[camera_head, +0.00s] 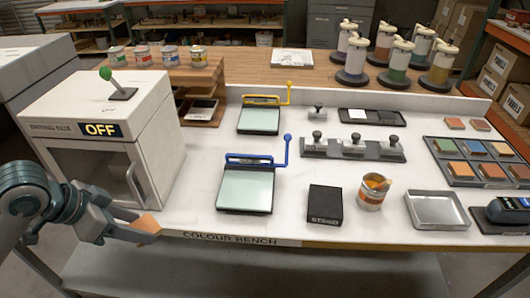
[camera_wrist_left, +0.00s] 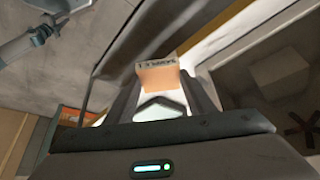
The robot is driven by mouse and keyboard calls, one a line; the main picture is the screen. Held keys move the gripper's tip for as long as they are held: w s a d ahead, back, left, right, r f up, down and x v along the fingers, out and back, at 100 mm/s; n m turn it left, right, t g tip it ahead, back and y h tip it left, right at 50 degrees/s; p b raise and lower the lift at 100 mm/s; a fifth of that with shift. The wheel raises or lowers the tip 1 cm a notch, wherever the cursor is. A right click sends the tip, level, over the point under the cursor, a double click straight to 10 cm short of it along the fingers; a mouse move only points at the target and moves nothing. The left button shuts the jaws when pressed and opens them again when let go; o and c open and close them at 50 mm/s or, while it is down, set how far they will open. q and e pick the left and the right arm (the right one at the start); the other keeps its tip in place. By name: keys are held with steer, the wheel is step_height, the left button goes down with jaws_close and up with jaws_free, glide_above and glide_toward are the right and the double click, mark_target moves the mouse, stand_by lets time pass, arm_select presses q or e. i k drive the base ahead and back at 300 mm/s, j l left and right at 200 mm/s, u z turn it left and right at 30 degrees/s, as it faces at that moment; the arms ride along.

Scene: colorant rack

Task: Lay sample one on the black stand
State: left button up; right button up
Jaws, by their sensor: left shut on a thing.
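My left gripper (camera_head: 140,229) is in front of the bench's left end, below the white drying box (camera_head: 110,110). It is shut on a flat orange-tan sample (camera_head: 149,222), held clear of the bench top. My right gripper does not show.
The blue-handled glass plate (camera_head: 245,190) lies between my left gripper and the stand. An open paint can (camera_head: 373,191) stands right of the stand, then an empty metal tray (camera_head: 437,210). The drying box has a front handle and an OFF sign.

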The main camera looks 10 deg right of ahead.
mark_target(326, 206)
steer(key=l+z, duration=0.5)
steer(key=l, duration=0.8)
